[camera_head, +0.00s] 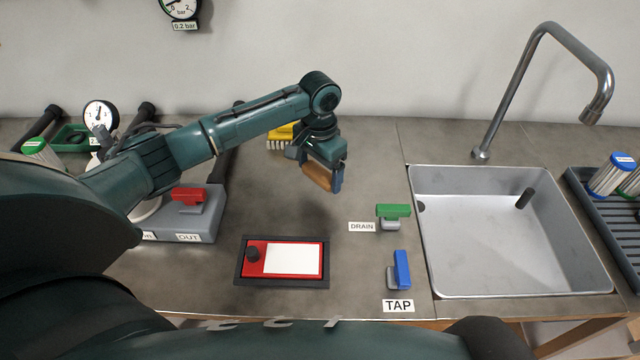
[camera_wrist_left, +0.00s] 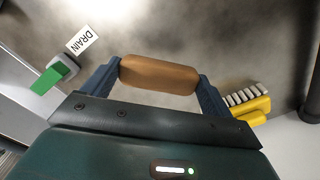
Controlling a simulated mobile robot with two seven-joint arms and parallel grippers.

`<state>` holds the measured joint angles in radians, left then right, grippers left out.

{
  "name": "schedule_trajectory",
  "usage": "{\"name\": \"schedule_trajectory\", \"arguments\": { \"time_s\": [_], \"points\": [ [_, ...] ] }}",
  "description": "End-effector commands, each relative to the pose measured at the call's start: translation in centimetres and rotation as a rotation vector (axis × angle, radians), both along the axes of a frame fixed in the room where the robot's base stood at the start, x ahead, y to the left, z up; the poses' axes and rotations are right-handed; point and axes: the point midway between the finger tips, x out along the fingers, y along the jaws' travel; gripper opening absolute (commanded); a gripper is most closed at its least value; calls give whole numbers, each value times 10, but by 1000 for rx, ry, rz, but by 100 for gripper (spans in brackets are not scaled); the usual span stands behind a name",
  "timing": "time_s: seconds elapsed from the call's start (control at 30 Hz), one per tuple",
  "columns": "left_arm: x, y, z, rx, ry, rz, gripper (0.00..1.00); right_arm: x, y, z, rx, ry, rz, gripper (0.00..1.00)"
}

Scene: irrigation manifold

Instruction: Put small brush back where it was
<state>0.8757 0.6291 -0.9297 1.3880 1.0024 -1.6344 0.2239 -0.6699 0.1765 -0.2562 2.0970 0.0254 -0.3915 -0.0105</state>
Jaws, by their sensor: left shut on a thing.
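My left gripper (camera_head: 322,179) is shut on a brown, rounded wooden piece (camera_head: 317,176), which looks like the back of the small brush; no bristles show on it. In the left wrist view this piece (camera_wrist_left: 160,75) lies crosswise between the two blue fingers. The gripper is held above the counter, between the wall and the red panel, left of the DRAIN label. A yellow brush with pale bristles (camera_head: 281,134) stands behind the gripper near the wall, partly hidden by my arm. It also shows in the left wrist view (camera_wrist_left: 252,109). My right gripper is not in view.
A red panel with a white plate (camera_head: 292,261) lies in front. A green DRAIN handle (camera_head: 393,211) and a blue TAP handle (camera_head: 402,269) stand left of the sink (camera_head: 510,285). A grey block with a red lever (camera_head: 188,196) is at left. A rack (camera_head: 612,220) stands right.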

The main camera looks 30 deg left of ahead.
Motion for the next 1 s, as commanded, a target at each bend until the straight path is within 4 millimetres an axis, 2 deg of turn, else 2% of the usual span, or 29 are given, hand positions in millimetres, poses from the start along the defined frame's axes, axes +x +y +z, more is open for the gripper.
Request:
{"name": "schedule_trajectory", "arguments": {
  "time_s": [0.17,0.4,0.73,0.77,0.93,1.0],
  "points": [
    [0,-1,-14,-1,0,-1,61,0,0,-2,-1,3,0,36],
    [0,-1,-43,0,-1,-1,61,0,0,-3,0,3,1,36],
    [0,0,-46,0,-1,0,61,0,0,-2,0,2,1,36],
    [0,0,-47,0,-1,0,86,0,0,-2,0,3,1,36],
    [0,0,-46,-1,-2,-1,100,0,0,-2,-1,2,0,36],
    [0,0,-46,-1,-2,-1,100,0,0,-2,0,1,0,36]
  ]
}}
